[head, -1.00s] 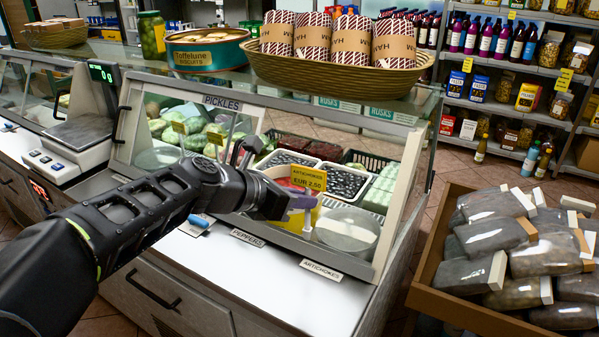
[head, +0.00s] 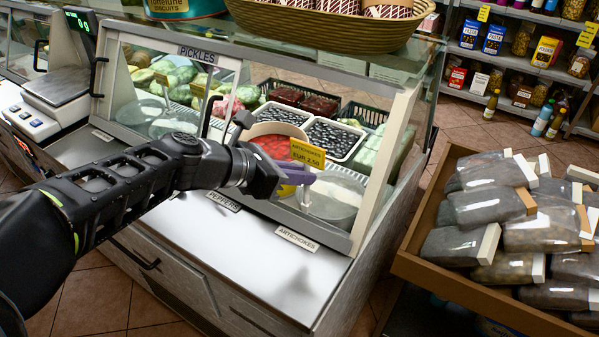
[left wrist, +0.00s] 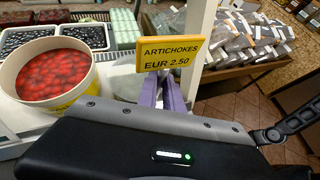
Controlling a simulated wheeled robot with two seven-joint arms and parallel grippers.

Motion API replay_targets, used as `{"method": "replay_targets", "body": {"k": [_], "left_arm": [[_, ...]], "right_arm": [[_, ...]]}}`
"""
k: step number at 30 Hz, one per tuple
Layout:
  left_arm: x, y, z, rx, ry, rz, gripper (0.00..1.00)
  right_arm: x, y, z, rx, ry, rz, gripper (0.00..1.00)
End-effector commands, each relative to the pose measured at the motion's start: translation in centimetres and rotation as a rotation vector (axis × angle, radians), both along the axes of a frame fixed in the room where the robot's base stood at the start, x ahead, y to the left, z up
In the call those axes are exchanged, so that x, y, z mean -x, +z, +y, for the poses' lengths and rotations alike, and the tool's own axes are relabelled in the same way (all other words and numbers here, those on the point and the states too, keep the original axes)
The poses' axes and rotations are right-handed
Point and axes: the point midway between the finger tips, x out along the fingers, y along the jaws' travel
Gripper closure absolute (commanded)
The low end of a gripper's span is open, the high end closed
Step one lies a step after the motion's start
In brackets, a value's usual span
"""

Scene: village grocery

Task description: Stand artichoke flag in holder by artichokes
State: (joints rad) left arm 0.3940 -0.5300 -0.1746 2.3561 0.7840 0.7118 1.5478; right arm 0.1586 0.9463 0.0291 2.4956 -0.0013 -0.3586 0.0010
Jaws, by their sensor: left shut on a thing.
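The yellow artichoke flag (head: 308,153), reading "ARTICHOKES EUR 2.50", is upright in my left gripper (head: 300,183). The left wrist view shows the flag (left wrist: 168,54) above the purple fingers (left wrist: 162,92), which are shut on its lower part. The flag is in the case opening, just right of the tub of red peppers (head: 273,145). A round pale tub (head: 334,200) stands right of the gripper, behind the "ARTICHOKES" label (head: 297,239); its contents are unclear. I cannot make out the flag holder. My right gripper is not in view.
The slanted glass front and its right frame (head: 385,170) stand close to the gripper. Olive trays (head: 333,138) lie behind. The white counter ledge (head: 250,258) is clear. A wooden crate of bagged goods (head: 455,272) stands at right.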

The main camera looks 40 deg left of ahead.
Motion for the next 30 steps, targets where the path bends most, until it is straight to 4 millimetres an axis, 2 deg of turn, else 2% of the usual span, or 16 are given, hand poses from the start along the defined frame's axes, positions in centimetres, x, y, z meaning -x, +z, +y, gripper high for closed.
{"method": "replay_targets", "body": {"k": [11, 30], "left_arm": [[-1.8, -0.2, 0.1, -0.002, -0.001, 0.0, 1.0], [-7.9, -0.2, 0.4, 0.0, -0.001, 0.0, 1.0]], "right_arm": [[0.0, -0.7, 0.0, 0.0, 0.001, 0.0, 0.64], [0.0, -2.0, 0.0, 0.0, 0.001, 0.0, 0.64]]}}
